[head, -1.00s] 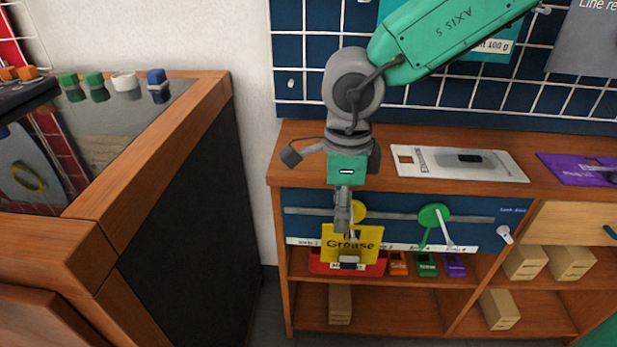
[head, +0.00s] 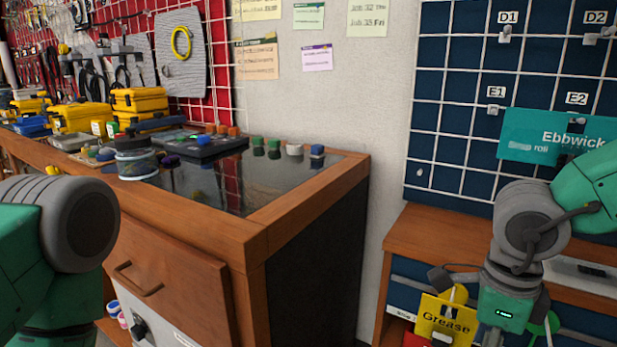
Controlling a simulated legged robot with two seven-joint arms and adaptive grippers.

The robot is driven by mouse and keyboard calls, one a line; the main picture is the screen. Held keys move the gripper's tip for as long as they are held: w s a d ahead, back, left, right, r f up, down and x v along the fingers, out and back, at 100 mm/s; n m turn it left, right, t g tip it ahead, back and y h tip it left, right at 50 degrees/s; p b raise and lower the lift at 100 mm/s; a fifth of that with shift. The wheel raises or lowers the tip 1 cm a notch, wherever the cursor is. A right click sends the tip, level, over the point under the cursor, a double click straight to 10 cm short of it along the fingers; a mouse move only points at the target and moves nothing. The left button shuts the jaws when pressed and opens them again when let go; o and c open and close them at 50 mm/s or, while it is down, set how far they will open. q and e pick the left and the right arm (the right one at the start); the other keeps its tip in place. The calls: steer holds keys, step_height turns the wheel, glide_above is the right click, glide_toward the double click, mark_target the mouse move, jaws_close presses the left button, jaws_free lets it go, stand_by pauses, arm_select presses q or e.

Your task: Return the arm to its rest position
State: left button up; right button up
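My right arm comes in from the right edge in the head view. The teal body of my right gripper (head: 497,325) points down in front of the wooden shelf unit at the lower right. Its fingers are mostly cut off by the bottom edge, so I cannot tell whether they are open or shut. It is just right of a yellow card marked "Grease" (head: 446,320). My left arm shows at the left edge as a green link and a grey joint. Its gripper is out of view.
A wooden workbench with a dark glossy top and a drawer (head: 170,285) stands at left centre. A blue grid panel (head: 455,100) hangs above the shelf (head: 425,235). Clear space lies between bench and shelf.

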steer(key=s+d+f+n+t+h+p, duration=0.35)
steer(key=d+f+n+p, duration=0.4)
steer(key=f+n, duration=0.5)
arm_select(q)
step_height(320, 180, up, 12)
steer(key=p, duration=0.4)
arm_select(e)
steer(key=s+a+f+n+g+y, duration=0.1)
steer(key=s+a+n, duration=0.1)
steer(key=s+n, duration=0.4)
steer(key=s+a+f+n+g+y, duration=0.1)
steer(key=s+f+n+y, duration=0.1)
steer(key=s+n, duration=0.4)
steer(key=s, duration=0.3)
steer(key=shift+s+a+f+g, duration=0.2)
steer(key=shift+a+f+g, duration=0.05)
steer(key=shift+a+g, duration=0.15)
arm_select(q)
steer(key=shift+s, duration=0.1)
arm_select(e)
steer(key=shift+w+n+y, duration=0.1)
steer(key=shift+n+y, duration=0.15)
